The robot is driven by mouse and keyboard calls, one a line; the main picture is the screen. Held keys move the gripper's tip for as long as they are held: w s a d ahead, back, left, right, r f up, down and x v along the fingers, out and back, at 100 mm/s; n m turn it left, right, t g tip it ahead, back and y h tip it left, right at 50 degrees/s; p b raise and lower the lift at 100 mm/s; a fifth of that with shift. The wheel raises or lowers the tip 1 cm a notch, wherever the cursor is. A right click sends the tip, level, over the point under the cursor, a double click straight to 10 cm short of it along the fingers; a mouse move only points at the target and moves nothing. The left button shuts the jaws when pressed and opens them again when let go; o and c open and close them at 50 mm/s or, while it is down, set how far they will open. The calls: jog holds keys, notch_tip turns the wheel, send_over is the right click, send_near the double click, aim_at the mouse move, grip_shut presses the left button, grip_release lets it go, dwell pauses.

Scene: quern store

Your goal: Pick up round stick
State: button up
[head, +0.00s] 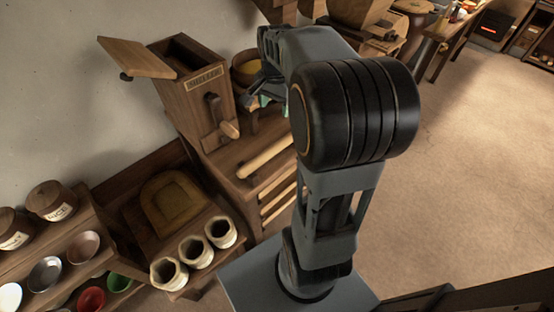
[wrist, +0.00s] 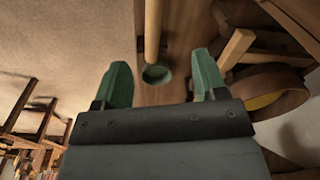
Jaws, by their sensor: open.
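The round stick (head: 265,158) is a pale wooden rod lying on top of the wooden cabinet (head: 240,160) beside the mill. In the wrist view the round stick (wrist: 153,30) runs up and down at the top of the picture, beyond my fingertips. My gripper (wrist: 161,62) is open and empty, its two green fingers on either side of the stick's line. In the head view my gripper (head: 258,102) is mostly hidden by my arm; only a bit of green shows behind the mill's right side.
A wooden mill (head: 192,95) with a crank stands left of the stick. A bowl with yellow contents (head: 247,68) is behind it. A small green round piece (wrist: 157,73) lies near the stick's end. Open floor (head: 455,160) is at right.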

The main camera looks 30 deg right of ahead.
jog(key=w+d+f+m+b, duration=0.1)
jog(key=d+f+m+b, duration=0.15)
jog(key=d+f, duration=0.3)
send_over(287, 137)
jog(key=shift+m+g, duration=0.35)
jog(key=shift+g, duration=0.05)
jog(key=f, duration=0.6)
jog(key=shift+w+a+f, duration=0.15)
jog(key=shift+w+f, duration=0.05)
jog(key=shift+s+f+b, duration=0.2)
jog(key=shift+f+b, duration=0.45)
jog(key=shift+f, duration=2.4)
jog(key=shift+c, duration=0.4)
jog(key=c, duration=1.1)
